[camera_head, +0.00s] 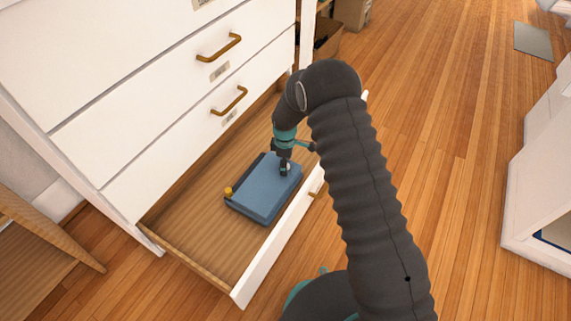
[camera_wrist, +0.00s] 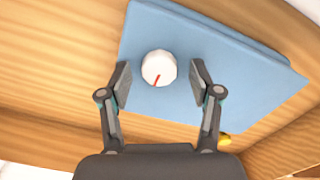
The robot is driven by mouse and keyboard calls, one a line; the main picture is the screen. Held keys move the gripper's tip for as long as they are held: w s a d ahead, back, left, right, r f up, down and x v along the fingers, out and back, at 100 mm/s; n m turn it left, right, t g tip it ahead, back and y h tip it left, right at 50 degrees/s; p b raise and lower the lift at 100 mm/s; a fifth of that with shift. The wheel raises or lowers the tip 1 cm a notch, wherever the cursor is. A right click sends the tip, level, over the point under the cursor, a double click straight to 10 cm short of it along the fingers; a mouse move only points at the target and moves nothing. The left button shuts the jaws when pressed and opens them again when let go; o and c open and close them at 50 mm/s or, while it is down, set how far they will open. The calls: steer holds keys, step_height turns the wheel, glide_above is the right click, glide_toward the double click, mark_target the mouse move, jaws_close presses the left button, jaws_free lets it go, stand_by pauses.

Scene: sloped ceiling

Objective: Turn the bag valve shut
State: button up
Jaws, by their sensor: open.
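A flat blue bag (camera_head: 264,189) lies in the open bottom drawer (camera_head: 180,219) of a white dresser. In the wrist view the blue bag (camera_wrist: 225,55) carries a round white valve knob (camera_wrist: 158,67) with a red line on it. The red line points down and slightly left in that view. My gripper (camera_wrist: 160,80) is open, with one finger on each side of the knob and a gap to each. In the head view my gripper (camera_head: 285,170) is over the bag and hides most of the knob.
A small yellow piece (camera_head: 228,191) sits at the bag's left edge. The drawer's white front (camera_head: 275,250) stands along the near side. Closed drawers with brass handles (camera_head: 229,101) rise above.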

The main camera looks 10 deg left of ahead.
steer(key=shift+f, duration=0.1)
steer(key=c, duration=1.1)
steer(key=shift+c, duration=0.2)
steer(key=m+b, duration=0.2)
steer(key=m, duration=0.2)
steer(key=shift+f+m, duration=0.1)
steer(key=shift+m, duration=0.2)
steer(key=m+b, duration=0.1)
steer(key=m, duration=0.3)
steer(key=shift+m, duration=0.3)
steer(key=m+b, duration=0.1)
steer(key=m, duration=0.3)
steer(key=shift+m, duration=0.3)
steer(key=shift+m+b, duration=0.3)
steer(key=shift+m, duration=1.7)
